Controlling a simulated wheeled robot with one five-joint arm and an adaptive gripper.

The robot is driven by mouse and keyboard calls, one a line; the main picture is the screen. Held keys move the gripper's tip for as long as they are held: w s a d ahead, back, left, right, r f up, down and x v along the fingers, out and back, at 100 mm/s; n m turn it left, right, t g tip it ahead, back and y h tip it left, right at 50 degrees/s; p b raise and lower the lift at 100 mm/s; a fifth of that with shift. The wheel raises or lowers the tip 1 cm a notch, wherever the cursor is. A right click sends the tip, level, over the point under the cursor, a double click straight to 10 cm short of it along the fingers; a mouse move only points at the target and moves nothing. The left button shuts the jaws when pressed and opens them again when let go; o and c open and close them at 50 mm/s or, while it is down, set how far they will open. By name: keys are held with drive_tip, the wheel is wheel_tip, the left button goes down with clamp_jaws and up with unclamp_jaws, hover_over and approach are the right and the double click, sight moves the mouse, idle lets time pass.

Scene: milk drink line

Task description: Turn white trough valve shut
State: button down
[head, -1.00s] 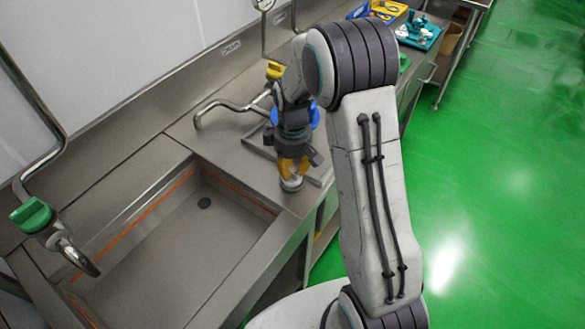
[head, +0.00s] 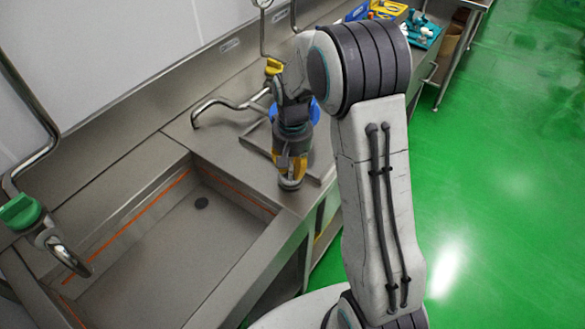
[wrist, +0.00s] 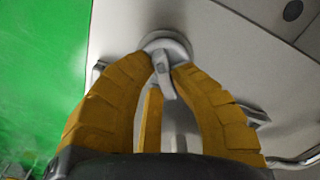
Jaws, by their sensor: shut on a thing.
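The white trough valve (wrist: 166,46) is a pale round base with a grey lever-like handle across it, on the steel counter top. In the head view only a pale bit of its base (head: 289,185) shows below my fingers. My gripper (wrist: 163,72) has yellow fingers closed on both sides of the valve's handle, pointing down at it. In the head view my gripper (head: 290,170) stands upright over the valve, beside the sink's right corner. The fingers hide much of the handle in the head view.
A steel sink (head: 170,250) with a dark drain lies left of my gripper. A curved faucet (head: 225,104), a yellow valve (head: 273,67) and a green valve (head: 20,211) stand near. A teal tray (head: 422,36) is far back. Green floor (head: 490,200) is clear at right.

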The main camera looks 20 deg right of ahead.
sight(292, 169)
drive_tip(key=m, duration=0.3)
drive_tip(key=shift+s+f+m+b, duration=0.1)
drive_tip(key=shift+m+b, duration=0.2)
drive_tip(key=shift+s+a+m, duration=0.1)
drive_tip(key=shift+m, duration=1.6)
drive_tip(key=c, duration=1.1)
unclamp_jaws()
wheel_tip(292, 169, up, 12)
